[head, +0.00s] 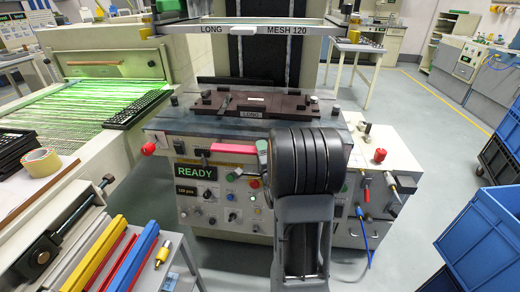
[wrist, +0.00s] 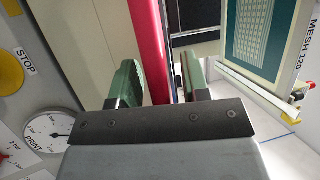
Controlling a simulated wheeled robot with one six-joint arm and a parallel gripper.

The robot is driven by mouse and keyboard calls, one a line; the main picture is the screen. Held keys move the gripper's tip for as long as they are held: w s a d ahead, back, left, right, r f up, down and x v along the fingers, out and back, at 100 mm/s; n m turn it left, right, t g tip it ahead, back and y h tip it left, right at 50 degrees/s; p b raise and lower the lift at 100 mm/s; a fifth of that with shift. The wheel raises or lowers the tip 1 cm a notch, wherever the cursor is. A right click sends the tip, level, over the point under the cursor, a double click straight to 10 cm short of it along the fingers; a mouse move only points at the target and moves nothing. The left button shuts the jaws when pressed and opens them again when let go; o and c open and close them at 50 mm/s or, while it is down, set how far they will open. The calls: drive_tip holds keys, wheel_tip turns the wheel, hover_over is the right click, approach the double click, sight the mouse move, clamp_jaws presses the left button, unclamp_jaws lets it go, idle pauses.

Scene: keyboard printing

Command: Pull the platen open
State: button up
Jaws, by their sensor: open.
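The platen (head: 290,104) is a dark brown plate labelled LONG on top of the printing machine. A red handle bar (head: 232,149) runs along the machine's front edge below it. In the wrist view, my gripper (wrist: 161,82) is open, with one green finger on each side of the red bar (wrist: 148,45). The bar passes between the fingers, and a gap shows beside the left finger. I cannot tell whether the right finger touches it.
A screen frame (head: 255,29) labelled MESH 120 hangs above the platen. A red knob (head: 148,149) is at the machine's left. A green-lit conveyor (head: 75,90) stands at left, blue crates (head: 480,225) at right. A print gauge (wrist: 48,131) shows close to my gripper.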

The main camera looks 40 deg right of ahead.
drive_tip(key=shift+c, duration=0.2)
clamp_jaws()
idle(0.4)
